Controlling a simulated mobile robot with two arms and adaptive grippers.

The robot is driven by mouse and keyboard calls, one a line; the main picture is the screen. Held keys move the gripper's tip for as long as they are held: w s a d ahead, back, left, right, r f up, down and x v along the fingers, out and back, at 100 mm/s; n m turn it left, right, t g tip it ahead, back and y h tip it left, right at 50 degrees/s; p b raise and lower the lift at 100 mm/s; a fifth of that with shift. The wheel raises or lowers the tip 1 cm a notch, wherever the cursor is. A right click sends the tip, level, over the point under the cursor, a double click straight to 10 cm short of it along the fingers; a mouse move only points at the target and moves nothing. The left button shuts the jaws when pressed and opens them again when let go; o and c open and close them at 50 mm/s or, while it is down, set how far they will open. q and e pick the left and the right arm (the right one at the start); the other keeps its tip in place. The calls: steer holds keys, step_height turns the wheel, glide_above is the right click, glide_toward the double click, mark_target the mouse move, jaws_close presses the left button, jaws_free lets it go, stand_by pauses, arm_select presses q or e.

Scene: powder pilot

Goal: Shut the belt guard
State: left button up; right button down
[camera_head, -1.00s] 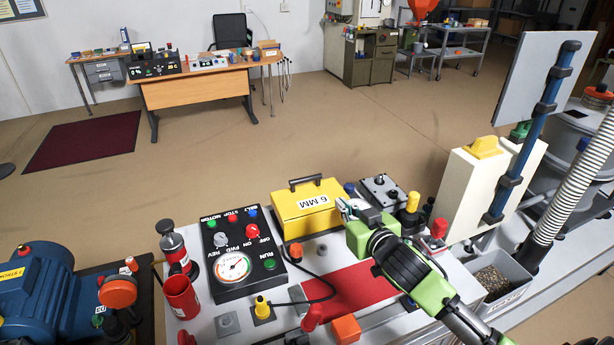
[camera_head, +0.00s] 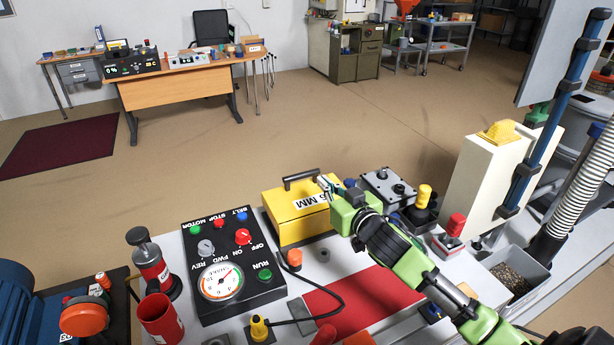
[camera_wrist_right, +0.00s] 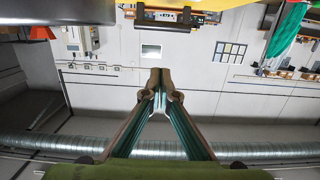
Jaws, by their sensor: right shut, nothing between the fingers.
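My right gripper (camera_head: 325,186) is shut and empty. It is by the upper right edge of a yellow box-shaped cover (camera_head: 293,212) with a black handle and a "6 MM" label; I cannot tell whether it touches. In the right wrist view, the closed fingertips (camera_wrist_right: 158,78) meet in the middle, and a yellow edge with a dark handle (camera_wrist_right: 165,18) shows at the top. I cannot tell for certain which part is the belt guard. A red belt-like strip (camera_head: 368,301) lies uncovered on the bench, partly behind my right arm. My left gripper is out of view.
A black control panel (camera_head: 231,284) with buttons, knobs and a gauge stands left of the yellow cover. A black cable runs in front. A grey block (camera_head: 389,188) and yellow-topped knob (camera_head: 424,194) stand to the right. A cream housing (camera_head: 487,176) rises at far right.

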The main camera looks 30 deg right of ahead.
steer(key=p, duration=0.2)
glide_above(308, 194)
steer(key=s, duration=0.2)
steer(key=f, duration=0.1)
steer(key=w+f, duration=0.1)
steer(key=f, duration=0.1)
steer(key=shift+w+f, duration=0.45)
steer(key=shift+f, duration=0.15)
steer(key=shift+r+p, duration=0.1)
steer(key=shift+p, duration=0.25)
stand_by(0.5)
